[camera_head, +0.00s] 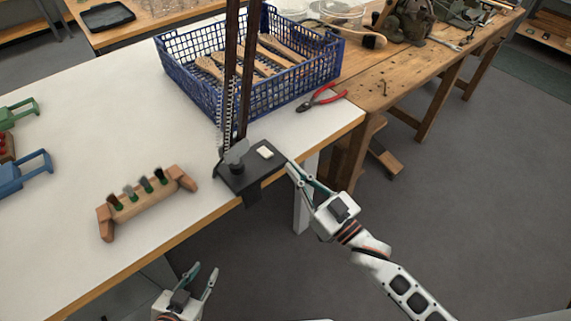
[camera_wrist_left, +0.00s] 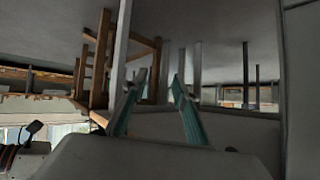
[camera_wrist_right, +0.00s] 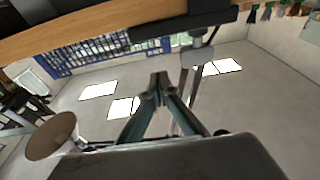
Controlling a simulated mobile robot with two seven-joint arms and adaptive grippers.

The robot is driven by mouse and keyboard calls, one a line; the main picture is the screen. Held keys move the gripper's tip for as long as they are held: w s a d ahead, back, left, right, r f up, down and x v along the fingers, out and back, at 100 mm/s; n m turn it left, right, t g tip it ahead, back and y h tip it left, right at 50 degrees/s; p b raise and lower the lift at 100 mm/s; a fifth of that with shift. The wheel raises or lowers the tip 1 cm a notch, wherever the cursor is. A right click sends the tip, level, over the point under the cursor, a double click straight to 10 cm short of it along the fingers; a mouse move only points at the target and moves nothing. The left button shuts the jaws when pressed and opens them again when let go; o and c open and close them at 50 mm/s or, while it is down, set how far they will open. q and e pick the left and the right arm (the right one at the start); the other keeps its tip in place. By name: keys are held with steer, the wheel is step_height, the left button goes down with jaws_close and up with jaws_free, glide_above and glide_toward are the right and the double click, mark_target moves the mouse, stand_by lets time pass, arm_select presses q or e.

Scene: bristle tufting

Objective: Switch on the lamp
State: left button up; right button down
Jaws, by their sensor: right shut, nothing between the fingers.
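The lamp's dark base (camera_head: 236,180) sits at the front edge of the white table in the head view, with dark upright posts (camera_head: 238,75) rising out of the picture. A small white switch (camera_head: 264,152) lies on top of the base. The lamp's head is out of view, so I cannot tell whether it is lit. My right gripper (camera_head: 290,165) is shut and empty, just right of the base. In the right wrist view its fingertips (camera_wrist_right: 158,78) are together below a dark clamp part (camera_wrist_right: 183,24). My left gripper (camera_head: 198,280) is open and empty in front of the table.
A wooden block with dark bristle tufts (camera_head: 142,202) lies left of the lamp. A blue basket (camera_head: 285,90) with wooden brushes stands behind it, with red pliers (camera_head: 321,98) nearby. Green (camera_head: 20,110) and blue (camera_head: 25,172) tools lie at far left. Open floor is at right.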

steer(key=r, duration=0.2)
glide_above(274, 162)
steer(key=shift+s+d+f, duration=0.1)
steer(key=shift+s+d, duration=0.05)
steer(key=shift+s, duration=0.05)
steer(key=shift+w+a+f, duration=0.1)
steer(key=shift+w+a, duration=0.25)
steer(key=shift+w, duration=0.15)
steer(key=f, duration=0.2)
steer(key=shift+s+d+f+b, duration=0.15)
steer(key=shift+s+f+b, duration=0.1)
steer(key=shift+f+b, duration=0.1)
steer(key=shift+f, duration=0.3)
steer(key=shift+s+f, duration=0.1)
steer(key=shift+f, duration=0.1)
